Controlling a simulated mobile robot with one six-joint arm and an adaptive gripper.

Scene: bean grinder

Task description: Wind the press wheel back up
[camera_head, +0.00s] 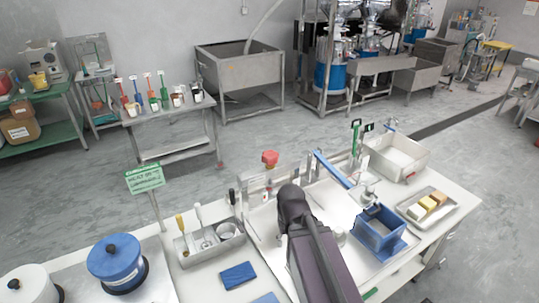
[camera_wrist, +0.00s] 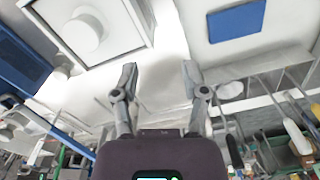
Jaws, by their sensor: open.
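A red knob (camera_head: 270,157) tops a small metal frame (camera_head: 262,182) at the back of the white worktable, just behind my arm. It may be the press wheel, but I cannot tell for sure. My gripper (camera_wrist: 160,75) shows in the wrist view with its two fingers spread and nothing between them. In the head view my dark arm hides the gripper and part of the table. A square metal-rimmed tray with a white round block (camera_wrist: 84,32) lies beyond the left finger in the wrist view.
A steel tray of tools (camera_head: 207,246) and a blue pad (camera_head: 238,275) lie left of my arm. A blue box (camera_head: 377,232), a white basin (camera_head: 396,157) and a tray with yellow blocks (camera_head: 427,207) stand right. A blue-lidded pot (camera_head: 115,259) is at far left.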

